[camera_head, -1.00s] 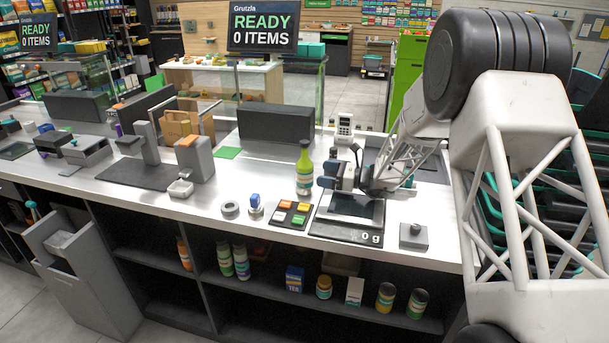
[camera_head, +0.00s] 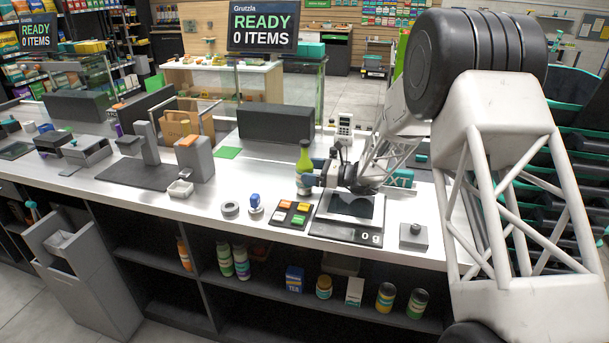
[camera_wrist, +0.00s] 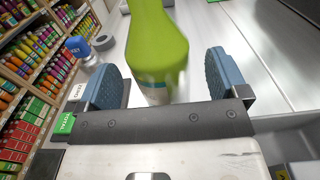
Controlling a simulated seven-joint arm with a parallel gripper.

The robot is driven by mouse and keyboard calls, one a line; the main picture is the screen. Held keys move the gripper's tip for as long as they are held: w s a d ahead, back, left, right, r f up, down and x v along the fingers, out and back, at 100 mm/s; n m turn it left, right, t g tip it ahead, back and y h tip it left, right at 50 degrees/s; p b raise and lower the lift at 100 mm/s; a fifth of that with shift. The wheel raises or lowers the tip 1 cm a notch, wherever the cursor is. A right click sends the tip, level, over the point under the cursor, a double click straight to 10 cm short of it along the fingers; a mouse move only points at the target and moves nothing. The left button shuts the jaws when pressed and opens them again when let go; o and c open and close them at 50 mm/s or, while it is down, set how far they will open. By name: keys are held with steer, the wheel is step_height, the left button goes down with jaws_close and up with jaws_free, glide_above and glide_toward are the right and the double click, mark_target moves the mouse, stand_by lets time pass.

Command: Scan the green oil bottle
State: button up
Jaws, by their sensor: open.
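The green oil bottle (camera_head: 304,160) stands upright on the white counter, left of the scale; my gripper hides part of its lower body. In the wrist view the bottle (camera_wrist: 156,45) is between the two blue finger pads, with a gap on each side. My gripper (camera_head: 309,180) is open around the bottle and reaches it from the right; its fingers also show in the wrist view (camera_wrist: 168,82). The grey scanner post (camera_head: 196,158) with an orange top stands further left on the counter. The screen (camera_head: 263,25) reads READY, 0 ITEMS.
The black scale (camera_head: 345,233) sits under my wrist. The counter is clear between the bottle and the scanner post.

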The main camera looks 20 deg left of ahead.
mark_target(305, 141)
steer(key=shift+a, duration=1.2)
steer(key=c, duration=1.3)
steer(key=shift+o, duration=0.2)
steer(key=shift+r, duration=0.15)
steer(key=shift+r, duration=4.9)
steer(key=shift+d, duration=0.1)
